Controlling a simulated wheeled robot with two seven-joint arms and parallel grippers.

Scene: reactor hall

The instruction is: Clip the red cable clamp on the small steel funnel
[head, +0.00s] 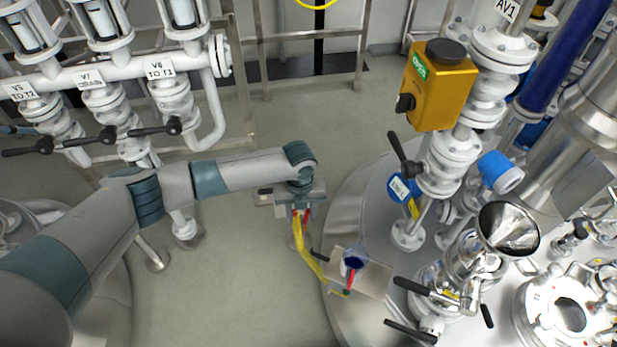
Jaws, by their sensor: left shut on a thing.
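My left gripper (300,209) hangs over the grey floor, left of the large steel vessel. It is shut on the red cable clamp (307,215), of which only small red parts show between the fingers. A yellow cable (309,256) runs from the clamp down and right to a flat plate on the vessel. The small steel funnel (508,229) stands upright with its wide mouth up, at the right on top of the vessel. The clamp is well to the left of the funnel, apart from it. My right gripper is not in view.
The flat plate (373,283) carries a blue-topped part (354,258) and a red piece. A yellow actuator box (436,86) on a white valve column stands between gripper and funnel, farther back. Black-handled valves stand near the funnel. Labelled white piping (120,70) fills the upper left.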

